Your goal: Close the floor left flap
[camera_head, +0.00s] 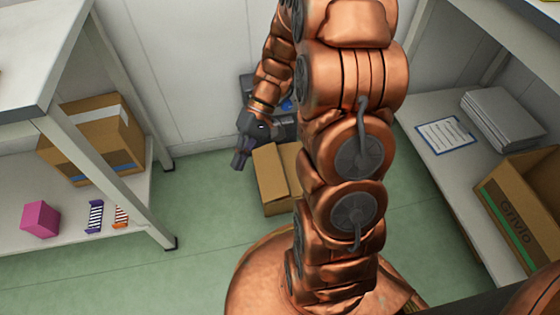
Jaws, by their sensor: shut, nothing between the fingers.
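A brown cardboard box (273,183) stands on the green floor, near the back wall. My arm hides its right side. Its left flap (267,168) appears as a pale tan panel on the left of the top; I cannot tell exactly how far it is folded. My gripper (240,162) is shut and empty, pointing down just left of the box's upper left edge. It appears apart from the flap, though the depth between them is hard to judge.
A left shelf holds a taped box (97,138), a pink cube (40,219) and small striped items (95,217). A right shelf holds a clipboard (446,134), a grey stack (503,118) and an open box (520,215). Floor (215,210) left of the floor box is clear.

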